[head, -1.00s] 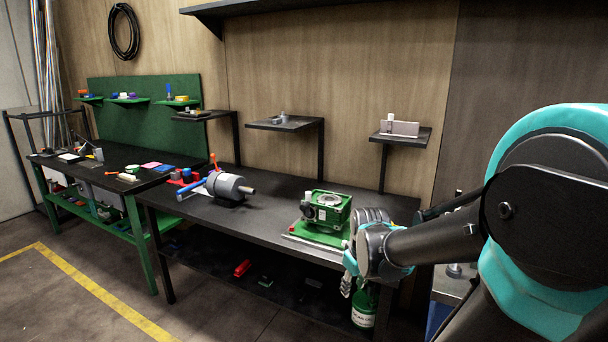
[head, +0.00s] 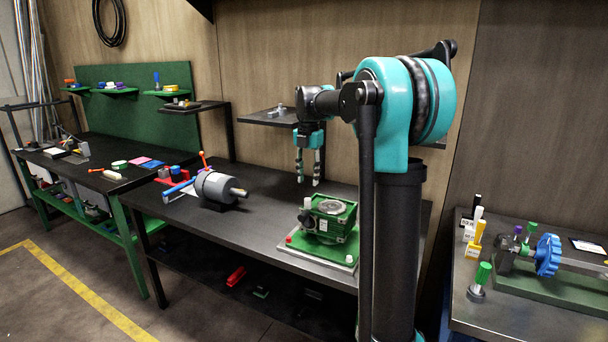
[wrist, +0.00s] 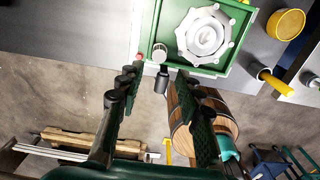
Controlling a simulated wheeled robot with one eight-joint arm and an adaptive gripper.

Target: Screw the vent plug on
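The green gearbox housing (head: 340,219) sits on a green base plate near the front edge of the dark bench, with a round grey cover (wrist: 205,36) on top. A small pale cylinder (head: 307,203) stands at its left corner and also shows in the wrist view (wrist: 159,52); it could be the vent plug, but I cannot tell. My gripper (head: 308,182) hangs above the bench, fingers down, behind and left of the housing. In the wrist view its fingers (wrist: 156,77) are spread apart with nothing visibly held. The vent hole cannot be made out.
A grey motor (head: 216,188) lies on the bench to the left. A small wall shelf (head: 268,118) is behind my gripper. At right, another bench holds a blue handwheel (head: 548,255) and several coloured plugs. The bench between motor and gearbox is clear.

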